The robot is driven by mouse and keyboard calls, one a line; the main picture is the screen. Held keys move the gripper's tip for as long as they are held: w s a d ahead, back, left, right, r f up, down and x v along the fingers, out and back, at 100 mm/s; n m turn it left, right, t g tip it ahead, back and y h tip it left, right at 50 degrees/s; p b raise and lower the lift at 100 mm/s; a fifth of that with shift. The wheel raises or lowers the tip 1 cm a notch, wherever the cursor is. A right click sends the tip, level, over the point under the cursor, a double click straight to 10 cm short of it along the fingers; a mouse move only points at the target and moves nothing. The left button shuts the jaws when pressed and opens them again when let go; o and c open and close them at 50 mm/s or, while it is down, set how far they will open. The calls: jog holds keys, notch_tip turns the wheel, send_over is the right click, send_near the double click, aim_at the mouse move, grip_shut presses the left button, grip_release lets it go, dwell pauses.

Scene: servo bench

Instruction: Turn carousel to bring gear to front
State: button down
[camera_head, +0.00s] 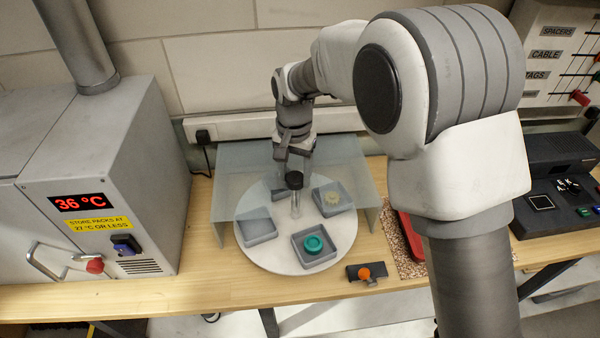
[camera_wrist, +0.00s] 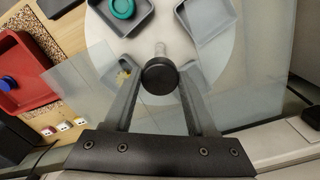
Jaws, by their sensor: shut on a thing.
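The carousel is a white round disc (camera_head: 262,260) on the bench with several grey trays. A pale yellow toothed piece, which looks like the gear (camera_head: 332,197), lies in the right tray; in the wrist view a bit of it (camera_wrist: 124,74) shows beside a finger. A teal round part (camera_head: 314,243) sits in the front tray, also in the wrist view (camera_wrist: 122,8). The left tray (camera_head: 258,230) looks empty; the back tray is mostly hidden. My gripper (camera_wrist: 160,88) is shut on the black knob (camera_head: 294,180) atop the clear central post (camera_head: 296,206).
A translucent cover (camera_head: 232,165) spans the carousel's back part, close to my gripper. A grey oven-like box (camera_head: 110,180) stands left. An orange-knobbed device (camera_head: 366,272) sits in front right. A red tray (camera_wrist: 22,85) and dark console (camera_head: 556,200) lie right of the carousel.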

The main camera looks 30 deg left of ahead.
jog(key=shift+r+m, duration=0.1)
jog(key=shift+m, duration=5.4)
jog(key=shift+m+p, duration=0.9)
jog(key=shift+m, duration=1.7)
jog(key=shift+m+p, duration=0.9)
jog(key=shift+m, duration=1.9)
jog(key=shift+c, duration=1)
grip_release()
